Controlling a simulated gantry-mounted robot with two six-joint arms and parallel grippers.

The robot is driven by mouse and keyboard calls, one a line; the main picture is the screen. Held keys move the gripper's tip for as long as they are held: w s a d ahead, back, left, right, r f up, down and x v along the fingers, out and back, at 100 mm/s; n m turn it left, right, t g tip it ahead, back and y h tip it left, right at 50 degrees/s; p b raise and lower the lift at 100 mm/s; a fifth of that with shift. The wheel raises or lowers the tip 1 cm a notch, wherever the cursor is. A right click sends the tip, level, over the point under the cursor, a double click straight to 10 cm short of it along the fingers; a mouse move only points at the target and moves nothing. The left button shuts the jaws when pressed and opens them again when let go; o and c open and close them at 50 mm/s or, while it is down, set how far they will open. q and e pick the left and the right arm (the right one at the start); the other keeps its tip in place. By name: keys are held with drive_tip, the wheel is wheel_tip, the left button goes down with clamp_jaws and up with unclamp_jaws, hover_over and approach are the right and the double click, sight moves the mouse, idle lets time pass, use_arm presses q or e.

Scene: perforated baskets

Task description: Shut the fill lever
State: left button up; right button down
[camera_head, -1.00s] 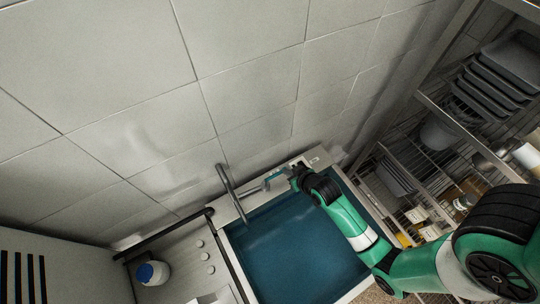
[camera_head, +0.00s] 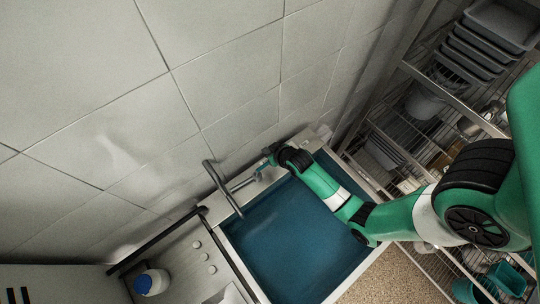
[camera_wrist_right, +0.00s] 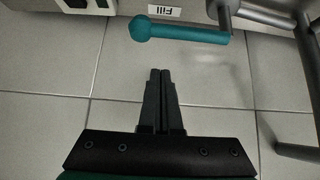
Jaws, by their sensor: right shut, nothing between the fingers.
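The fill lever (camera_wrist_right: 185,33) is a teal bar with a round knob at its left end, below a white "Fill" label (camera_wrist_right: 164,11) that reads upside down in the right wrist view. Its right end meets a dark grey pipe. My right gripper (camera_wrist_right: 160,72) is shut and empty, its fingertips pointing at the lever with a visible gap in the picture. In the head view my right gripper (camera_head: 262,176) is at the sink's back edge, beside the tap (camera_head: 222,188); the lever is too small to make out clearly there. My left gripper is not in view.
The sink basin (camera_head: 290,240) holds blue water below my right arm. Dark pipes (camera_wrist_right: 275,18) stand right of the lever in the wrist view. A wire shelf (camera_head: 400,140) with trays is to the right. A white bottle with a blue cap (camera_head: 150,282) stands on the left counter.

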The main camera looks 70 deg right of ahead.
drive_tip(key=x, duration=0.3)
drive_tip(key=shift+f, duration=0.2)
use_arm(q)
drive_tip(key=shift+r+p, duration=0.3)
drive_tip(key=shift+p, duration=0.15)
use_arm(e)
drive_tip(key=shift+s+a+f, duration=0.1)
drive_tip(key=shift+s+a, duration=0.4)
drive_tip(key=shift+s, duration=0.3)
drive_tip(key=shift+s+a+f, duration=0.15)
drive_tip(key=shift+s+a, duration=0.4)
drive_tip(key=shift+s, duration=0.25)
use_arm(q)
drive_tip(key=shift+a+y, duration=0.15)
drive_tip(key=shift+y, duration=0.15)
use_arm(e)
drive_tip(key=shift+s, duration=0.1)
drive_tip(key=shift+a, duration=0.1)
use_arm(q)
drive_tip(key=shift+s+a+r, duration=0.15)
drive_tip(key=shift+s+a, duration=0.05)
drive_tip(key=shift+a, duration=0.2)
use_arm(e)
drive_tip(key=shift+s, duration=0.1)
